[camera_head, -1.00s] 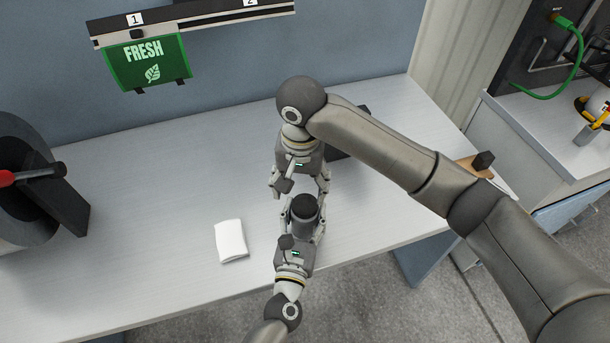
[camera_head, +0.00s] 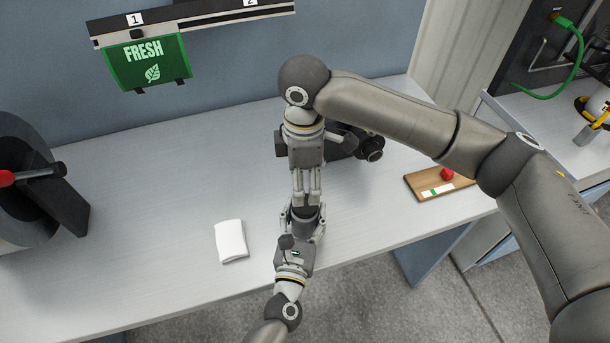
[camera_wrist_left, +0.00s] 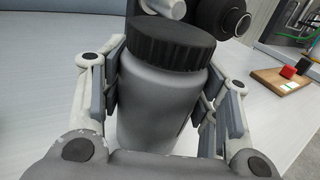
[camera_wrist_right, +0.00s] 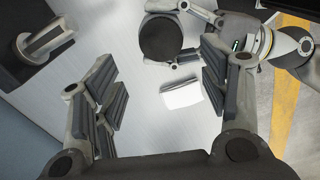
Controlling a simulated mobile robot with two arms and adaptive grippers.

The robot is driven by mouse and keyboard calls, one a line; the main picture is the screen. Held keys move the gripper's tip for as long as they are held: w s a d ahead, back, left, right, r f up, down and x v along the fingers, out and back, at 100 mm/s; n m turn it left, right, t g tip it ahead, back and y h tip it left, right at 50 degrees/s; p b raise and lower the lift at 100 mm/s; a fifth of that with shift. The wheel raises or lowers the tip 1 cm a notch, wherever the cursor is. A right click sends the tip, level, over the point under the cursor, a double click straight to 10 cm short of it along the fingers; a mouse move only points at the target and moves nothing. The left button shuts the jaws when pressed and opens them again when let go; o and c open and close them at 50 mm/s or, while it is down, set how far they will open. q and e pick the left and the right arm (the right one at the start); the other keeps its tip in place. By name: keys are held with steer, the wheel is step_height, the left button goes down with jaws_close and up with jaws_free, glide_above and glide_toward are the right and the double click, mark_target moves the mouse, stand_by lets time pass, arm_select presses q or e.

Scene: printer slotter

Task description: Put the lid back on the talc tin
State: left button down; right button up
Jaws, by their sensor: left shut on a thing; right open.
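The talc tin (camera_wrist_left: 160,95) is a grey, rounded jar, upright in the left wrist view. Its black ridged lid (camera_wrist_left: 168,40) sits level on its top. My left gripper (camera_head: 302,222) is shut around the tin's body, a finger on each side. My right gripper (camera_head: 306,203) is open, behind and above the tin in the head view, and partly hides it. In the right wrist view the lid (camera_wrist_right: 160,38) shows as a dark disc beyond the spread, empty fingers. The exact gap between those fingers and the lid cannot be told.
A white packet (camera_head: 231,241) lies left of the tin on the pale table (camera_head: 160,180). A dark device (camera_head: 345,145) stands behind my right gripper. A wooden board (camera_head: 425,185) with a red piece (camera_head: 446,174) is at the right. A large dark roll (camera_head: 30,190) stands far left.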

mark_target(305, 204)
steer(key=shift+d+r+n, duration=0.1)
steer(key=shift+r+n, duration=0.05)
steer(key=shift+n, duration=1.05)
steer(key=shift+f, duration=4.05)
steer(key=shift+c, duration=0.3)
steer(key=shift+s, duration=0.1)
steer(key=c, duration=1)
steer(key=shift+m, duration=0.9)
steer(key=o, duration=1.2)
